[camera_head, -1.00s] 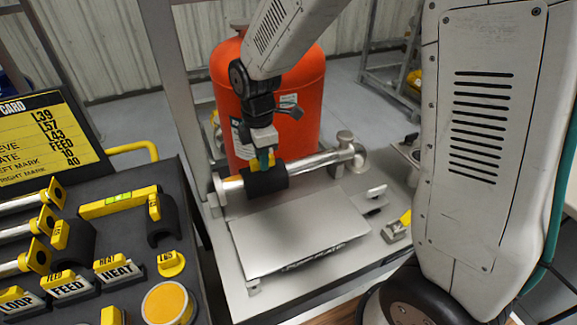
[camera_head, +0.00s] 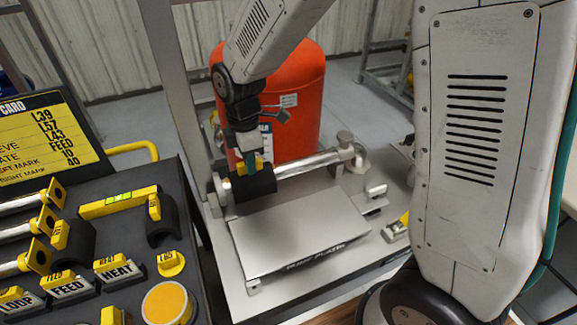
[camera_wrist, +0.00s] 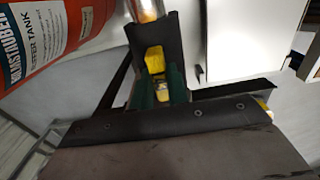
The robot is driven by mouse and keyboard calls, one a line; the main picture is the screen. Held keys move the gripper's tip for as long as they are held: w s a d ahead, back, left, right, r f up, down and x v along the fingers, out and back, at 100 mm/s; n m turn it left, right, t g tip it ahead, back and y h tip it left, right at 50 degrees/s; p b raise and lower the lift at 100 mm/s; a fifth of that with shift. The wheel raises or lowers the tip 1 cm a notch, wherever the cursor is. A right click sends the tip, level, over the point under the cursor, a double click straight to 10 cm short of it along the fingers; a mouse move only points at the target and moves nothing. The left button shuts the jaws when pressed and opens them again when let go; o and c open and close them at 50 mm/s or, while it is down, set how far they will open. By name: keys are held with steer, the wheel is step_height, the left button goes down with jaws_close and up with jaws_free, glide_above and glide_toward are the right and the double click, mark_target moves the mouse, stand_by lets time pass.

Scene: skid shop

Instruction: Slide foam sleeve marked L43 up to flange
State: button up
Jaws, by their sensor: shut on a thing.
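A black foam sleeve (camera_head: 254,188) sits around the left part of a silver pipe (camera_head: 308,164) on the metal bench. My gripper (camera_head: 248,167) is shut on its yellow tag from above; the tag's marking is not legible. In the wrist view the yellow tag (camera_wrist: 154,60) lies between my green fingertips (camera_wrist: 158,90), with the dark sleeve (camera_wrist: 176,45) around it. The pipe end fitting with a flange (camera_head: 218,188) is just left of the sleeve. I cannot tell whether sleeve and flange touch.
A flat metal plate (camera_head: 300,232) lies in front of the pipe. A red tank (camera_head: 300,95) stands behind it. On the left, a dark table holds spare sleeves (camera_head: 70,245), a yellow level (camera_head: 120,202) and labelled blocks. A yellow card (camera_head: 45,140) stands behind.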

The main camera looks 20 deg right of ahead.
steer(key=shift+a, duration=0.9)
stand_by(0.5)
steer(key=o, duration=0.7)
steer(key=shift+r, duration=3.5)
